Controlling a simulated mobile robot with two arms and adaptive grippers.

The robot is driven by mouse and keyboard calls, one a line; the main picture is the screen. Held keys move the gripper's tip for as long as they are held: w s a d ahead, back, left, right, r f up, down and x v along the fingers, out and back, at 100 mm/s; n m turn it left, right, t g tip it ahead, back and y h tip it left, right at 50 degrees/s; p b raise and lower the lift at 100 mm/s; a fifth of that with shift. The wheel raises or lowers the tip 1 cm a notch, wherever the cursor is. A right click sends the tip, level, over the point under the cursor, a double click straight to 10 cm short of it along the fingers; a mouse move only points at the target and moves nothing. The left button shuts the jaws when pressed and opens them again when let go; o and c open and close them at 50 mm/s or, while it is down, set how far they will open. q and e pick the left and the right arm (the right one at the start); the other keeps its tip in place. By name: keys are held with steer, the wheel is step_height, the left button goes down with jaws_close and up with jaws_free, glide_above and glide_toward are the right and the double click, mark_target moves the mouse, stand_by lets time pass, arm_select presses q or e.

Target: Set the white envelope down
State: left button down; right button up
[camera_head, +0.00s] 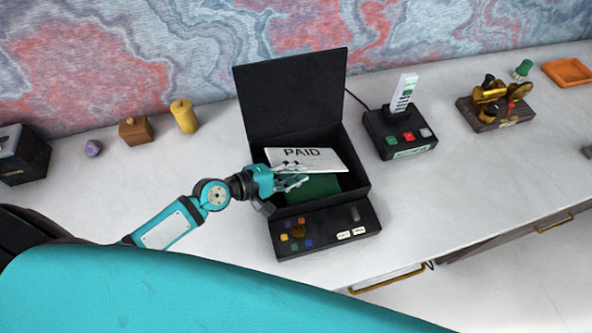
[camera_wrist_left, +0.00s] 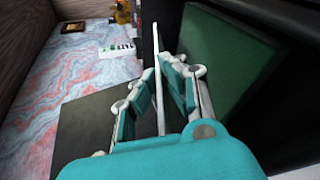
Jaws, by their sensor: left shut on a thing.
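The white envelope (camera_head: 318,158), with "PAID" printed on it, is in my left gripper (camera_head: 290,178), which is shut on its near left edge. In the head view it is over the open black box (camera_head: 355,184), above the green box floor (camera_head: 318,188). I cannot tell whether it touches the box. In the left wrist view the envelope (camera_wrist_left: 157,70) shows edge-on as a thin white strip between the fingers (camera_wrist_left: 163,85), with the green floor (camera_wrist_left: 222,62) beside it. My right gripper is not in view.
The black lid (camera_head: 292,92) stands up behind the box. A button panel (camera_head: 325,232) is at its front. A phone on a black base (camera_head: 400,135) stands close on the right.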

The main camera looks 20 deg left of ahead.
arm_select(q)
steer(key=shift+f, duration=0.3)
steer(key=c, duration=1.6)
jaws_free()
steer(key=shift+o, duration=0.6)
steer(key=shift+r, duration=0.4)
steer(key=b+v, duration=0.1)
steer(key=v, duration=0.2)
steer(key=b+v, duration=0.1)
steer(key=v, duration=0.2)
steer(key=b+v, duration=0.1)
steer(key=v, duration=0.3)
steer(key=shift+s+a+f, duration=0.1)
steer(key=shift+s+f, duration=0.05)
steer(key=shift+f, duration=0.2)
steer(key=shift+s+a+r+b, duration=0.3)
steer(key=shift+s+a+r, duration=0.2)
steer(key=shift+s+r, duration=0.1)
